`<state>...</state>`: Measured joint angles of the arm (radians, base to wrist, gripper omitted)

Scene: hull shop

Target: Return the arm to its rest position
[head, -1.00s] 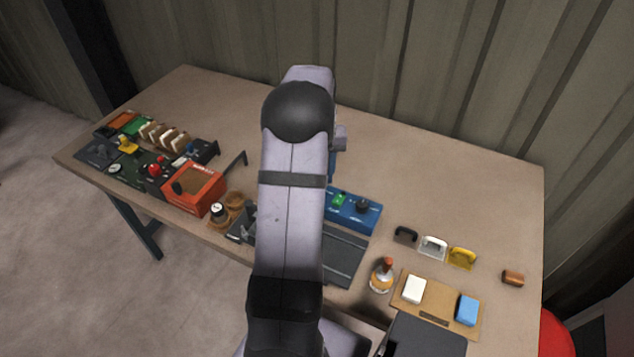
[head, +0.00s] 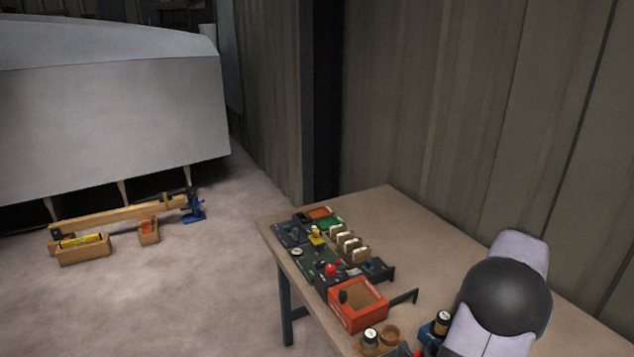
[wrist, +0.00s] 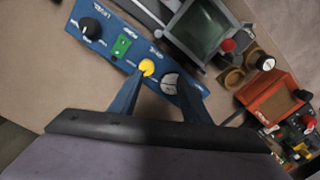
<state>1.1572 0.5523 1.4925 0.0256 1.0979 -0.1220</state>
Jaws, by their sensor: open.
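My gripper (wrist: 160,86) shows in the wrist view with its two dark fingers apart and nothing between them. Its fingers point toward a blue panel box (wrist: 116,46) with a black knob, a green switch, a yellow button and a round gauge. The fingertips overlap the box's near edge in the picture; I cannot tell how high they are above it.
The workbench (head: 400,220) holds an orange-red box (head: 357,303), a green board (head: 318,262) with a red knob, and several upright cards (head: 348,243). A corrugated wall stands behind. Wooden boxes (head: 84,249) lie on the floor at left, by a big hull. The bench's back strip is bare.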

